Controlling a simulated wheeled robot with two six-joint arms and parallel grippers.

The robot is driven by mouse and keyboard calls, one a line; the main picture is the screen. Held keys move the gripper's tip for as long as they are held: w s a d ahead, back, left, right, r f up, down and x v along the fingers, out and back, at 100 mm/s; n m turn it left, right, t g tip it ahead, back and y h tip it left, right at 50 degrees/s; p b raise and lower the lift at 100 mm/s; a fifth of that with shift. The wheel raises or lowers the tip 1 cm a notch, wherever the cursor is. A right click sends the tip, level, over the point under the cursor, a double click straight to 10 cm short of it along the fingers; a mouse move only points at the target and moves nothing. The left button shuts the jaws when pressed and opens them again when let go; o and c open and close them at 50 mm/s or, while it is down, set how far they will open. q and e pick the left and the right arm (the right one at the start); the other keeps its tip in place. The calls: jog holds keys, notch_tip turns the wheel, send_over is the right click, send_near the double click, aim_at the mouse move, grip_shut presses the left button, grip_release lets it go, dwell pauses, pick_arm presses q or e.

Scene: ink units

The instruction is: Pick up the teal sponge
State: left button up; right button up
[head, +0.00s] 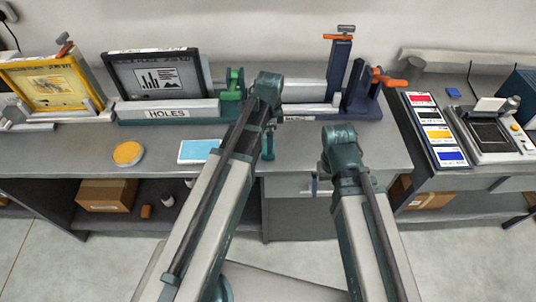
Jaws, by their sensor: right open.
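I cannot make out a clearly teal sponge in the head view. My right gripper (315,186) is small in view, open, in front of the middle bench. My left gripper (268,148) hangs near the bench's front edge, partly hidden by its arm; its jaws are unclear.
A yellow round lid (128,154) lies on the bench. Behind stand a yellow frame (50,86), a black frame (158,78) and a navy stand with orange handles (360,95). A colour chart (435,130) and a scale-like device (495,135) are on the right bench. A carton (106,196) sits below.

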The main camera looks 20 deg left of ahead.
pick_arm(q)
jog(key=f+b, duration=0.5)
jog(key=shift+a+f, duration=0.2)
jog(key=shift+a, duration=0.05)
jog(key=shift+r, duration=0.1)
jog(key=shift+c, duration=0.3)
jog(key=c, duration=0.9)
jog(key=shift+r, duration=0.1)
